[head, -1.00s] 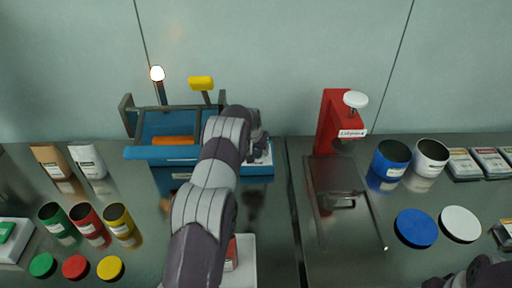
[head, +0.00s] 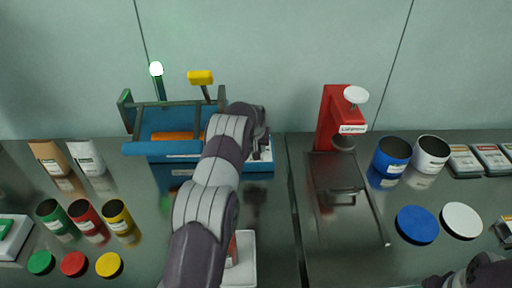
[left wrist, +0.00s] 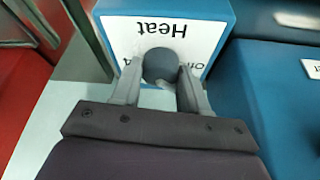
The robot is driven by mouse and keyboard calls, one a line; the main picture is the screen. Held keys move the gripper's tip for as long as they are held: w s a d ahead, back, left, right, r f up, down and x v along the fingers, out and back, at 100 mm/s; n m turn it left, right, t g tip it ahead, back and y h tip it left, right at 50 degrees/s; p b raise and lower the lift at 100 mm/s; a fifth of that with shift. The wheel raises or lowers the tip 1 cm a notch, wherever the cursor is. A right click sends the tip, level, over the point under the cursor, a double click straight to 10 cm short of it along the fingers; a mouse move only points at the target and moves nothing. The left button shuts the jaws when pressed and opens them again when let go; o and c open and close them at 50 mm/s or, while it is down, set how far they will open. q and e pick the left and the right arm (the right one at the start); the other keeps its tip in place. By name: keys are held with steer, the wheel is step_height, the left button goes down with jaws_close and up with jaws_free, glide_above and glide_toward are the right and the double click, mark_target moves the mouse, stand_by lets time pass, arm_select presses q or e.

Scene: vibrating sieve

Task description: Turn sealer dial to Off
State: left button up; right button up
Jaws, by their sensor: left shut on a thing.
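The blue sealer (head: 170,153) stands at the back left of the bench. In the left wrist view its blue housing (left wrist: 222,12) carries a white panel (left wrist: 196,40) marked "Heat", upside down in this view. A round dark grey dial (left wrist: 160,66) sits on the panel. My left gripper (left wrist: 160,78) is shut on the dial, one finger on each side. The dial's pointer cannot be made out, and a second word on the panel is partly covered by the fingers. In the head view my left arm hides the dial. Only a dark part of my right arm shows at the bottom right corner.
A lamp (head: 156,69) and a yellow-topped lever (head: 200,77) rise at the sealer. Coloured cans (head: 84,218) and lids (head: 74,264) stand at left. A red press (head: 336,118), a blue can (head: 391,158) and a white can (head: 430,154) stand at right.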

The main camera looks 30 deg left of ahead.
arm_select(q)
steer(key=n+b, duration=0.2)
steer(key=n+y+b, duration=0.1)
steer(key=shift+d+f+n+g+b, duration=0.1)
steer(key=shift+f+n+g+b, duration=0.1)
steer(key=shift+n+g+b, duration=0.15)
steer(key=shift+w+r+n+g+y+b, duration=0.15)
steer(key=shift+n+y+b, duration=0.1)
steer(key=shift+n+b, duration=0.3)
steer(key=shift+s+r+n+g+y+b, duration=0.1)
steer(key=shift+n+y+b, duration=0.2)
steer(key=shift+n, duration=0.4)
steer(key=o, duration=1)
steer(key=shift+p+v, duration=0.75)
steer(key=shift+v, duration=5.6)
steer(key=shift+w, duration=0.15)
